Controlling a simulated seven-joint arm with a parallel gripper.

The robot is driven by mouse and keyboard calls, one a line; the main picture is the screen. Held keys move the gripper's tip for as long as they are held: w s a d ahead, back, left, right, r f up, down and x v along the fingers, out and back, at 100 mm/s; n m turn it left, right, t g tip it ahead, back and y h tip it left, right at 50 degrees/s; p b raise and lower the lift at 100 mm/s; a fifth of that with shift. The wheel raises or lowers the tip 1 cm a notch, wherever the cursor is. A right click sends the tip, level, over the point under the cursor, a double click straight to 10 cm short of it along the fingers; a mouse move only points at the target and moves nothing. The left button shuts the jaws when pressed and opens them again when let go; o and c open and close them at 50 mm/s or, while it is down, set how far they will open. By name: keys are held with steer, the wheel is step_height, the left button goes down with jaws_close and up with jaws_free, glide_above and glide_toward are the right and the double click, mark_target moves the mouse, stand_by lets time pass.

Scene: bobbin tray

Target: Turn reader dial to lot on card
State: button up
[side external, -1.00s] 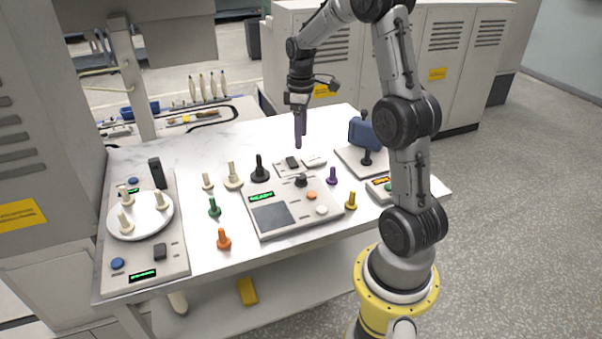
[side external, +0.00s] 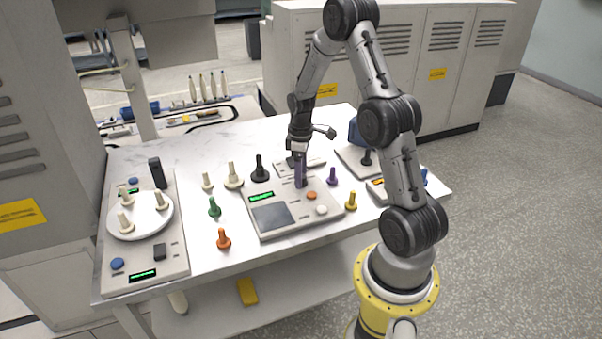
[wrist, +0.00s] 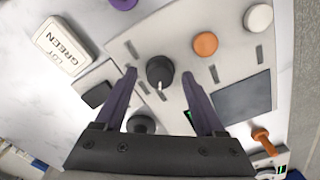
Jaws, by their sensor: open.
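The reader (side external: 284,222) is a light grey panel on the table with a dark screen, a green display (side external: 261,197), and orange and white buttons. Its black dial (wrist: 160,72) shows in the wrist view with a pale pointer mark at its lower edge. My gripper (wrist: 163,76) is open, with one purple finger on each side of the dial and a gap on both sides. In the side view my gripper (side external: 300,184) hides the dial.
Bobbins stand around the reader: green (side external: 214,207), orange (side external: 223,239), yellow (side external: 351,201), purple (side external: 332,176), black (side external: 259,169) and several cream ones. A panel with a white turntable (side external: 157,222) is at the left. A blue device (side external: 356,131) stands at the back right.

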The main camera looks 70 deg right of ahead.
steer(key=shift+c, duration=0.4)
jaws_close()
steer(key=shift+m, duration=0.4)
steer(key=m, duration=0.2)
steer(key=shift+m, duration=0.4)
steer(key=m, duration=0.4)
steer(key=shift+m, duration=0.3)
steer(key=m, duration=0.3)
steer(key=shift+m, duration=2.2)
